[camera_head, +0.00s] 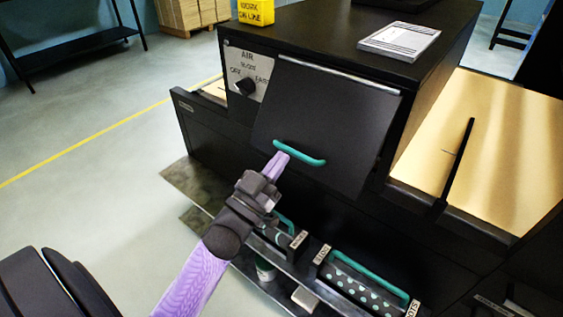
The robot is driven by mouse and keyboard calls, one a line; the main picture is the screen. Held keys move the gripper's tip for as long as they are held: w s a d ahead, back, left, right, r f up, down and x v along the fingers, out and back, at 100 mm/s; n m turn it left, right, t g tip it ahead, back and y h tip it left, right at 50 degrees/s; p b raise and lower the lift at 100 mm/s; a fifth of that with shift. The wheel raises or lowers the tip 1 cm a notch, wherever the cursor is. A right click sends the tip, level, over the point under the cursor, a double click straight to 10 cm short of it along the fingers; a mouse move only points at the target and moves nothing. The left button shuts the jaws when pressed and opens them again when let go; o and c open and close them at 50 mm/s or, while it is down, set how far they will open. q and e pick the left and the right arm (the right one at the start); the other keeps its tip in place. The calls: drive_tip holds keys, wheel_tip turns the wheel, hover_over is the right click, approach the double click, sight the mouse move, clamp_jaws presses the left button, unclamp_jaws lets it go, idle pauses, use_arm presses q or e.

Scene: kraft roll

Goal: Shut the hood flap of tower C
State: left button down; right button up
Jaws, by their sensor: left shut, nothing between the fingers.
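The hood flap (325,120) is a dark panel on the front of a black tower (365,25), with a silver strip along its top edge. It hangs down, and its lower edge seems to stand a little out from the front; how far is hard to tell. A teal bar handle (300,154) runs across its lower part. My left gripper (281,158), with lilac fingers, is shut and empty. Its fingertips are at the left end of the handle; whether they touch is unclear. I see no letter C on the tower. My right gripper is out of view.
An air dial (245,86) sits left of the flap. Below stand teal-handled trays, one with pale dots (362,290). A tan paper surface (490,140) lies at right. A paper stack (399,39) and a yellow sign (256,11) top the tower.

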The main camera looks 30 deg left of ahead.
use_arm(q)
drive_tip(key=shift+w+f, duration=0.25)
drive_tip(key=shift+w, duration=0.3)
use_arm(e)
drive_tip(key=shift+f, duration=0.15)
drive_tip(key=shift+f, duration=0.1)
